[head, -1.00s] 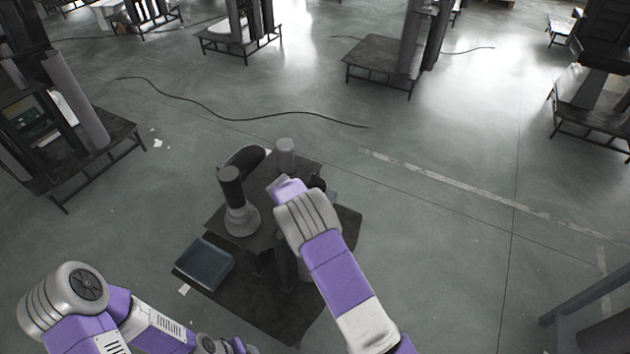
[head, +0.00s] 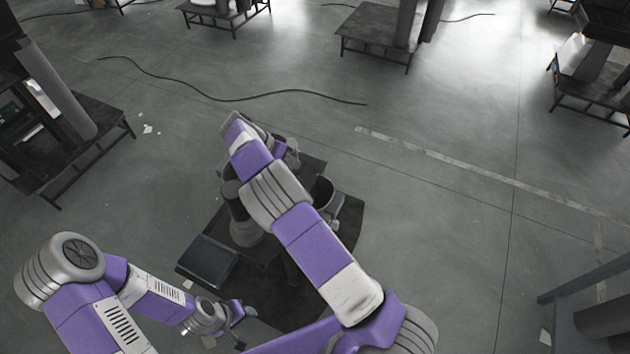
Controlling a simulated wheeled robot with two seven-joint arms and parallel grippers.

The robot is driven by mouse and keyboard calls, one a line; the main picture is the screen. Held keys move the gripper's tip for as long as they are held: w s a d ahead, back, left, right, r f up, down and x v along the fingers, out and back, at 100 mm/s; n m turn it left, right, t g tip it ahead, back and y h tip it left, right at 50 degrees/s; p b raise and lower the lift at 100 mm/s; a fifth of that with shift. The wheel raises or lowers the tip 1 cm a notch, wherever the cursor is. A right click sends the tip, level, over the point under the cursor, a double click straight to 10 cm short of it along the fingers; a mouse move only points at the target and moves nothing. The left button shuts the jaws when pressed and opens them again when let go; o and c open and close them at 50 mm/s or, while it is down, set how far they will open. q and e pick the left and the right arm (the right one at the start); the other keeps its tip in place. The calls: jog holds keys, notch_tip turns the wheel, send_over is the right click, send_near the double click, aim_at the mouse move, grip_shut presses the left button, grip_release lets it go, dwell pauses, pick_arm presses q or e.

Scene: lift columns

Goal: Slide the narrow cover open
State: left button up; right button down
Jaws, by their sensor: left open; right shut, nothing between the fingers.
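I cannot pick out the narrow cover. A low dark stand (head: 312,168) is in the middle of the head view, partly behind my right arm. A dark upright column (head: 236,203) with a wider base stands on it. My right arm reaches across the stand to its far side. My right gripper (head: 290,152) is small and partly hidden beyond the wrist, shut and empty; I cannot tell whether it touches anything. My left gripper (head: 244,328) is open and empty, low in the view, in front of the stand.
A dark open cup-like part (head: 322,192) is at the stand's right. A dark tray (head: 207,263) is at its front left. A black cable (head: 230,99) lies on the floor behind. Other stands are farther off, with open floor to the right.

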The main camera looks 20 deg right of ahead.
notch_tip(320, 180, down, 11)
jog(key=b, duration=1)
pick_arm(q)
notch_tip(320, 180, down, 9)
jog(key=shift+w+p, duration=0.2)
jog(key=shift+p, duration=0.25)
pick_arm(e)
jog(key=s+d+f, duration=0.3)
jog(key=d+f, duration=0.4)
jog(key=d, duration=0.1)
jog(key=shift+s+d+f, duration=0.15)
jog(key=shift+s+d, duration=0.15)
jog(key=shift+d, duration=0.05)
pick_arm(q)
jog(key=shift+f, duration=0.1)
